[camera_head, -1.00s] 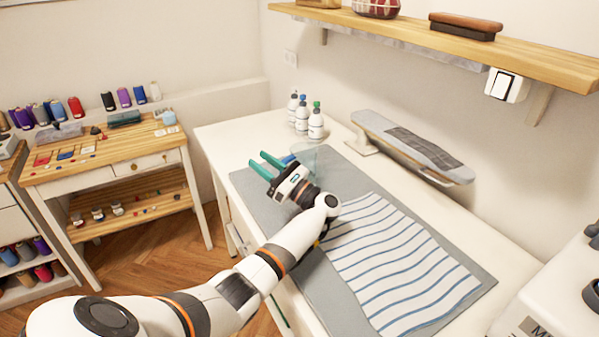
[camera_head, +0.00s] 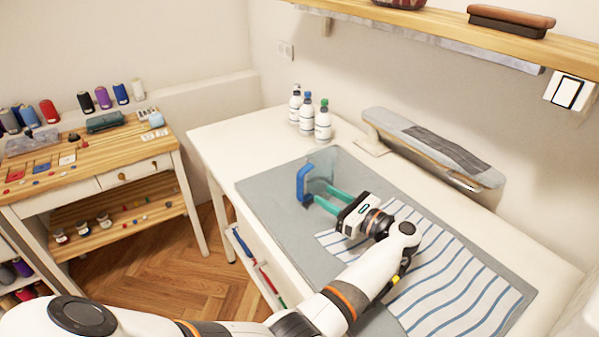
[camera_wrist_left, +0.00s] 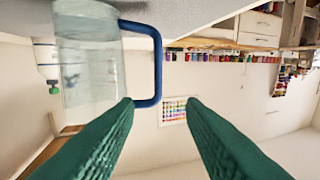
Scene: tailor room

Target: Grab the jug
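The jug (camera_head: 322,165) is clear, with a blue handle (camera_head: 302,185) on its left side. It stands on the grey mat (camera_head: 268,190) on the white table. My left gripper (camera_head: 321,193) is open, its green fingers just in front of the jug, close to the handle. In the left wrist view the jug (camera_wrist_left: 88,70) appears upside down at upper left. Its handle (camera_wrist_left: 157,65) lies ahead of the gap between the fingertips (camera_wrist_left: 160,101), nearer the left finger. Nothing is held; whether a finger touches the handle I cannot tell. My right gripper is out of view.
A striped cloth (camera_head: 450,270) lies on the mat under my left arm. Several bottles (camera_head: 322,122) stand behind the jug. A small ironing board (camera_head: 430,145) stands along the wall. The table's left end (camera_head: 235,145) is bare.

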